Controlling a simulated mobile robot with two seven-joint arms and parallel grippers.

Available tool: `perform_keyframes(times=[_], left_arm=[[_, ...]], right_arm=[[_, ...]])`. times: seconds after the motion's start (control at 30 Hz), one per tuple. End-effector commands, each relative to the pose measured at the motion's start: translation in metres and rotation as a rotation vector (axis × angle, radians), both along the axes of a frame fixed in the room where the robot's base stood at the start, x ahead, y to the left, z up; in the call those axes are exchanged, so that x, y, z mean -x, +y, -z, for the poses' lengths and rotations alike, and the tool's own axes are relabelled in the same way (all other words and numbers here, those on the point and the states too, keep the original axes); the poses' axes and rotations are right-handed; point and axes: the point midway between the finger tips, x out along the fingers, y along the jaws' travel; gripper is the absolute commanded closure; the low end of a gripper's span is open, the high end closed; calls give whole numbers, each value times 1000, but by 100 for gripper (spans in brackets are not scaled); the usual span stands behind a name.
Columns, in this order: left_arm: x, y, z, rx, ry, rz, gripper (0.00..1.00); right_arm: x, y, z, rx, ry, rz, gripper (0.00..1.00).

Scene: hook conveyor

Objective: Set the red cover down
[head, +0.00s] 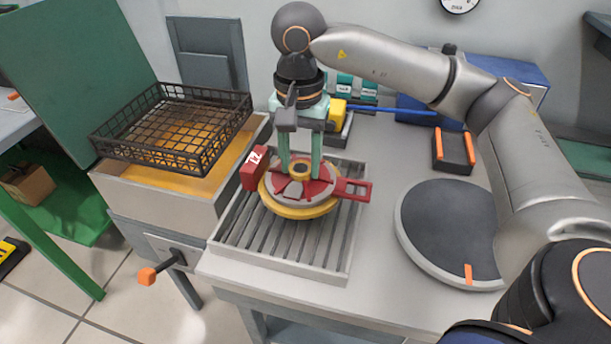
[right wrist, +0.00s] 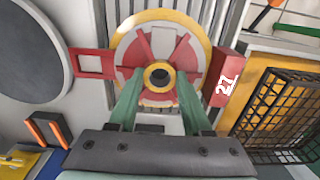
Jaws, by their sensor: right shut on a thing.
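The red cover (head: 314,189) is a round piece with red and grey segments, a red loop handle on its right and a red block marked 27 (head: 254,168) on its left. A yellow disc rim (head: 299,213) shows under its near edge. My right gripper (head: 300,172) points down from above and is shut on the cover's central hub. In the right wrist view, the fingers (right wrist: 159,92) meet around the hub of the cover (right wrist: 133,82). The cover is over the grey slatted tray (head: 341,250); I cannot tell whether it touches it. My left gripper is not in view.
A black wire basket (head: 203,158) stands on a wooden-topped box at the left. A round dark turntable (head: 440,225) lies right of the slatted tray. A black and orange holder (head: 453,152) and a blue box stand at the back right. An orange-knobbed crank (head: 147,276) sticks out front left.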

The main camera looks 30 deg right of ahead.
Motion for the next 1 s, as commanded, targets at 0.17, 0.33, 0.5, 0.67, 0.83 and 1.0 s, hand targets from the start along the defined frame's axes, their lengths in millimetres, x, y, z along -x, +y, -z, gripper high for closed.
perform_keyframes(times=[0.17,0.33,0.5,0.67,0.83,1.0], left_arm=[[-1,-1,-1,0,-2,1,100],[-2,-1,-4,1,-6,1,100],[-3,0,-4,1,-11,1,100],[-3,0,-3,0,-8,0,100],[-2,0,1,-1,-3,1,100],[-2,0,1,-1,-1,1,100]], right_arm=[[4,-9,14,-1,-1,1,100],[3,-8,34,-2,-2,1,100],[2,-8,39,-2,-4,1,100],[2,-8,39,-2,-4,1,100],[3,-8,43,0,1,1,45],[3,-8,43,0,1,1,26]])
